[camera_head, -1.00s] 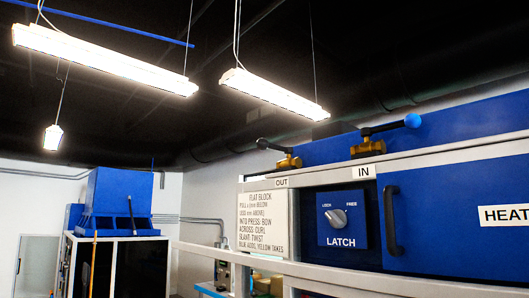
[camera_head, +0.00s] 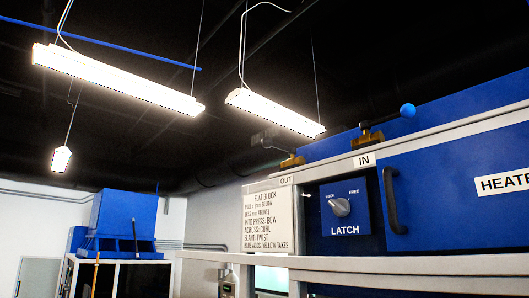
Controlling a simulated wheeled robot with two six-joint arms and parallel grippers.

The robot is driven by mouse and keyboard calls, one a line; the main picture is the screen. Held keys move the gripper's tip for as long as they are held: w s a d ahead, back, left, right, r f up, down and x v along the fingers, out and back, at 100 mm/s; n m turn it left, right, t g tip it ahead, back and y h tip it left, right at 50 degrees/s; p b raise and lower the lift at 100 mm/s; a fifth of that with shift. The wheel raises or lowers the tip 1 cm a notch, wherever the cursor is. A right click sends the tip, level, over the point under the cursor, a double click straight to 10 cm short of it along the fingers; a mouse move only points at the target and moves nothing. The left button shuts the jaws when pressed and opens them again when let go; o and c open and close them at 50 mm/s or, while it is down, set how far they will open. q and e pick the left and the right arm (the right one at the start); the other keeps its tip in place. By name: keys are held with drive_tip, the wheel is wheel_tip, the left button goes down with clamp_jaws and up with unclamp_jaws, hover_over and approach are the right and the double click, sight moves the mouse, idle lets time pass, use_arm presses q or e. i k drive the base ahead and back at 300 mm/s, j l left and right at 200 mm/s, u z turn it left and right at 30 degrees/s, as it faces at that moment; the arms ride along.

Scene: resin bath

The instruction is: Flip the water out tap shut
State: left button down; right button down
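The water out tap (camera_head: 293,160) is a small brass valve on the pale top rail, above the OUT label (camera_head: 286,180). Its dark lever appears to point up and to the left, but its end is blurred against the dark ceiling. The water in tap (camera_head: 370,137) is a like brass valve to the right, above the IN label (camera_head: 363,160). Its lever slants up to the right and ends in a blue ball (camera_head: 407,110). Neither of my grippers is in view.
Below the rail are a white instruction sign (camera_head: 267,220), a LATCH dial panel (camera_head: 345,208) and a blue door with a black handle (camera_head: 394,200). A pale horizontal rail (camera_head: 400,265) crosses in front. Lamps (camera_head: 118,77) hang overhead. A blue-topped machine (camera_head: 122,222) stands at left.

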sight(267, 141)
drive_tip(key=j+z, duration=0.25)
drive_tip(key=z, duration=0.15)
drive_tip(key=j+z, duration=0.35)
drive_tip(key=k+j+z, duration=0.1)
drive_tip(key=z, duration=0.3)
drive_tip(key=k+j+z, duration=0.1)
drive_tip(key=j, duration=0.35)
drive_tip(key=k+j, duration=0.35)
drive_tip(key=k+j+z, duration=0.15)
drive_tip(key=j, duration=0.35)
drive_tip(key=k+j+z, duration=0.1)
drive_tip(key=k+j, duration=0.25)
